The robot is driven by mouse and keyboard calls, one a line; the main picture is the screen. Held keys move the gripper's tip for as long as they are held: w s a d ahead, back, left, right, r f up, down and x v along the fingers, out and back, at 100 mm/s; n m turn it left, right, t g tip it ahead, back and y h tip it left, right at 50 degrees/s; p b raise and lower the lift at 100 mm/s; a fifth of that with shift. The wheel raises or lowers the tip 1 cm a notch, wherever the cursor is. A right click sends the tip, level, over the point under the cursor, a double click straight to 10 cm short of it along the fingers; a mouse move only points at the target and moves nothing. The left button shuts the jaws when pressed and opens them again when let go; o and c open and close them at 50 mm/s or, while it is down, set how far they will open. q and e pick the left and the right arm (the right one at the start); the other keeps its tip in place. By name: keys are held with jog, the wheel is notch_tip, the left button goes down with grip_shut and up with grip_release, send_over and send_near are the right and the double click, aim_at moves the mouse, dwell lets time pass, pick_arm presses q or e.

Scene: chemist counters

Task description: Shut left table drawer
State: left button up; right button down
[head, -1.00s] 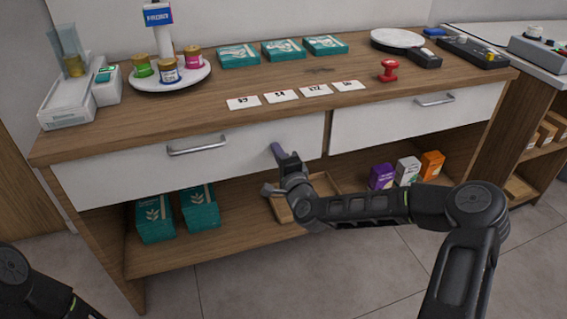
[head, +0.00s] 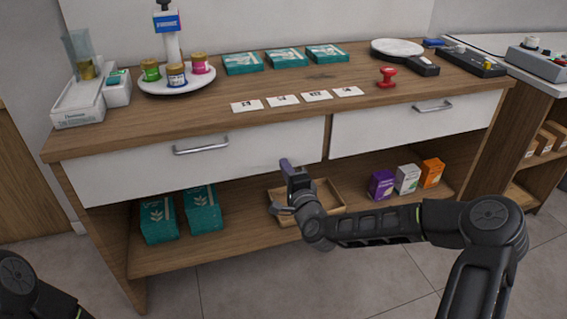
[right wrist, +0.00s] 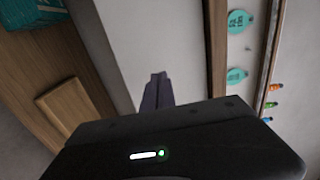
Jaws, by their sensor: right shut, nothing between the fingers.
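The left table drawer (head: 120,177) has a white front with a metal bar handle (head: 201,146) in the head view. Its front looks flush under the wooden tabletop, with no visible gap. My right gripper (head: 287,165) is shut and empty. Its fingertips are in front of the drawer's lower right part; I cannot tell whether they touch it. In the right wrist view the fingers (right wrist: 157,88) point along a white panel, likely the drawer front (right wrist: 140,35). Only part of my left arm shows at the lower left; its gripper is out of view.
The right drawer (head: 400,127) looks closed. A wooden tray (head: 333,203) and several boxes stand on the shelf below. The tabletop (head: 350,111) holds price cards, jars on a round stand (head: 180,87), teal boxes and a red stamp-like object (head: 387,78). The floor in front is clear.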

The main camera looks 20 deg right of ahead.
jog(key=s, duration=0.7)
jog(key=shift+s+p, duration=0.3)
jog(key=shift+p, duration=0.05)
jog(key=s+a+f+n+g+y, duration=0.1)
jog(key=s+a+f+n+g, duration=0.25)
jog(key=f, duration=0.35)
jog(key=s+a+f+n+g+y, duration=0.25)
jog(key=s+f, duration=0.25)
jog(key=f, duration=0.3)
jog(key=s+a+f+n+g+y, duration=0.1)
jog(key=s+a+f+n+g, duration=0.25)
jog(key=f, duration=0.35)
jog(key=s+a+f+n+g, duration=0.35)
jog(key=s+f, duration=0.25)
jog(key=s, duration=0.5)
jog(key=s+a+f+n+g, duration=0.25)
jog(key=s+f+g, duration=0.2)
jog(key=s, duration=0.65)
notch_tip(320, 180, up, 17)
jog(key=p, duration=1.7)
jog(key=shift+d+f+h, duration=0.15)
jog(key=shift+f+h, duration=0.05)
jog(key=shift+h, duration=0.15)
